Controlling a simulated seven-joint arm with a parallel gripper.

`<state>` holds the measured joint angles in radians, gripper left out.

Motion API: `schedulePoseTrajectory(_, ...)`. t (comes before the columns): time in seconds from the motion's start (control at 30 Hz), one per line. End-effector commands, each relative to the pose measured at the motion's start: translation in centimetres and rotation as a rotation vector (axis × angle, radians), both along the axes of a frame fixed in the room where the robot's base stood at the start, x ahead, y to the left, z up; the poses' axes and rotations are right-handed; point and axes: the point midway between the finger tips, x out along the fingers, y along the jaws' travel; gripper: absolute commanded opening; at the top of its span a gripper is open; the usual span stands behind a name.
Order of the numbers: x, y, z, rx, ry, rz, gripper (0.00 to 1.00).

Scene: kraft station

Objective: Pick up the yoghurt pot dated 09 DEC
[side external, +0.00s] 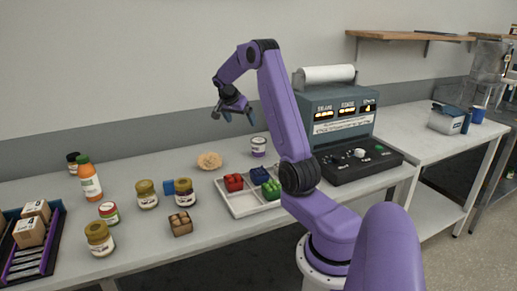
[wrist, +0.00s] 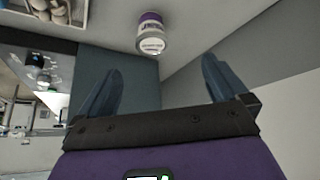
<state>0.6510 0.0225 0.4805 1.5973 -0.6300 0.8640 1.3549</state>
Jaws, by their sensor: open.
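A white pot with a purple band (side external: 258,147) stands at the back of the table, near the wall. It also shows in the wrist view (wrist: 151,34), beyond my fingertips; its date is too small to read. A small white pot with a red and green label (side external: 108,213) stands at the front left; its date is unreadable too. My gripper (side external: 237,116) is open and empty, raised well above the table, up and to the left of the purple-banded pot. Its two blue fingers show spread in the wrist view (wrist: 163,68).
A divided tray (side external: 238,206) with coloured blocks lies right of the middle. Several jars, an orange-capped bottle (side external: 90,180) and a wooden block (side external: 180,224) stand at left. A beige lumpy item (side external: 209,161) lies at the back. A grey machine (side external: 340,115) stands right of the purple-banded pot.

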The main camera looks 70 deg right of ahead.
Motion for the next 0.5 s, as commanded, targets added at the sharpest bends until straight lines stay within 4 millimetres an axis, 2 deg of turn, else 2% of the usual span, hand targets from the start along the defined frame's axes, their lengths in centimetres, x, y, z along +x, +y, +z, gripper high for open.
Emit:
schedulePoseTrajectory(0.03, -0.7, -1.1, -0.1, -0.009, -0.007, -0.041, 1.00)
schedulePoseTrajectory(0.1, -1.4, -2.2, -0.1, -0.018, -0.015, -0.079, 1.00)
schedulePoseTrajectory(0.27, -2.1, -3.3, -0.9, -0.024, -0.019, -0.106, 1.00)
schedulePoseTrajectory(0.5, -2.5, -5.5, -4.5, -0.022, -0.018, -0.105, 1.00)
